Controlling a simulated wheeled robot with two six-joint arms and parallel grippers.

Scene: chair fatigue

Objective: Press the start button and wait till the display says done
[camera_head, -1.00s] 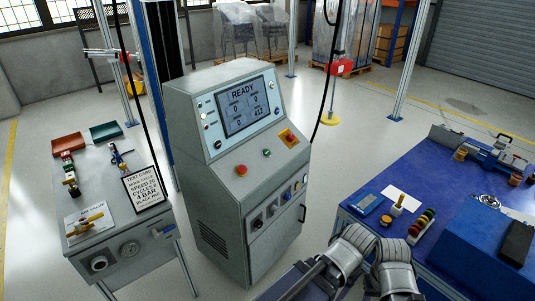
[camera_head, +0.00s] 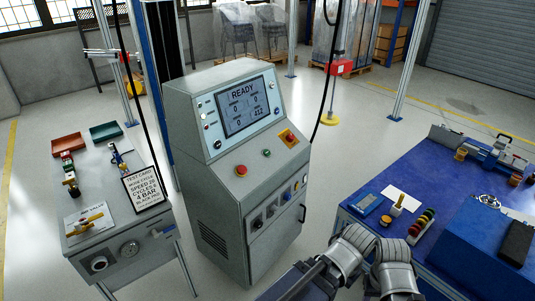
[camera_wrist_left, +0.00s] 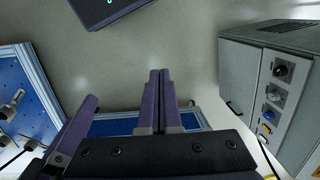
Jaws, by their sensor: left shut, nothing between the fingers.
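The grey control console (camera_head: 232,195) stands in the middle of the head view. Its display (camera_head: 242,105) reads READY, with smaller figures below. On the sloped panel under it are a red button (camera_head: 241,171), a small green button (camera_head: 267,153) and a red knob on a yellow plate (camera_head: 289,137). In the left wrist view the console's side and front (camera_wrist_left: 240,75) show at the right, with several knobs. My left gripper (camera_wrist_left: 160,75) is shut and empty there, apart from the console. My right gripper is not in view.
A blue workbench (camera_head: 375,185) with tools and a blue case stands at the right. A grey test bench (camera_head: 110,240) with a test card (camera_head: 143,188) stands close left of the console. Black cables hang beside the console. Bare floor (camera_head: 325,180) lies between console and workbench.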

